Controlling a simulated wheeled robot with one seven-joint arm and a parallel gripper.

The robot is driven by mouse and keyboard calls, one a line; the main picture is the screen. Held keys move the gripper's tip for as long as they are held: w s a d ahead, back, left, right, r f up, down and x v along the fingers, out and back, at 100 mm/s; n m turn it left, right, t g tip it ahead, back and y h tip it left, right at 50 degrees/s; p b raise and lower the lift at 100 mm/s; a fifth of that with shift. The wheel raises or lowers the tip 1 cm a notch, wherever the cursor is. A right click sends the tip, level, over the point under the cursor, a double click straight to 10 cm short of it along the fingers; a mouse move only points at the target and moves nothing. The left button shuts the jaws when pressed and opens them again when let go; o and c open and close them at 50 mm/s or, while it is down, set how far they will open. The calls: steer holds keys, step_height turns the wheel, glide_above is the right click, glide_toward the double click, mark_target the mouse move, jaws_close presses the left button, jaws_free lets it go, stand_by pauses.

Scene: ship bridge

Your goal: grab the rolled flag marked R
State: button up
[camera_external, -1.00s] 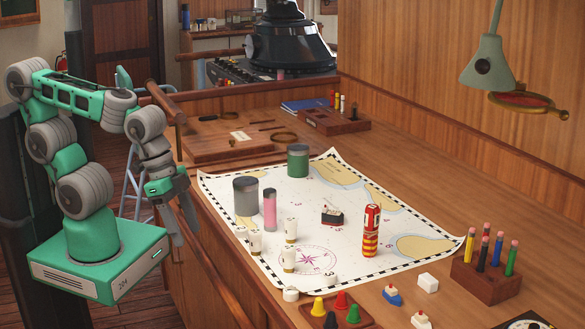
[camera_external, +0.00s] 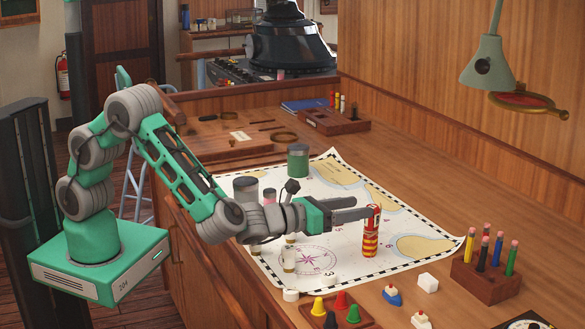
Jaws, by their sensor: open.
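A red and yellow striped roll (camera_external: 371,243) stands upright on the chart (camera_external: 325,184), with a pale label near its top; I cannot read its letter for sure. My gripper (camera_external: 368,213) is open and reaches in from the left, roughly level. Its finger ends are at the upper part of the roll and partly cover the label. I cannot tell from this view whether the fingers are on both sides of it or touching it.
A green jar (camera_external: 298,161) stands on the chart. A grey canister (camera_external: 245,188) and small white pieces (camera_external: 289,262) are near my arm. A pencil block (camera_external: 485,279), an eraser-like white block (camera_external: 428,283) and a pawn board (camera_external: 337,314) lie to the right and front. A lamp (camera_external: 485,65) hangs at right.

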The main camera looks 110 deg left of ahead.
steer(key=w+a+m+p, duration=0.1)
steer(key=w+a+p, duration=0.1)
steer(key=w+a, duration=0.3)
steer(key=shift+w+t+p, duration=0.3)
steer(key=shift+w, duration=0.4)
steer(key=shift+f, duration=0.1)
jaws_close()
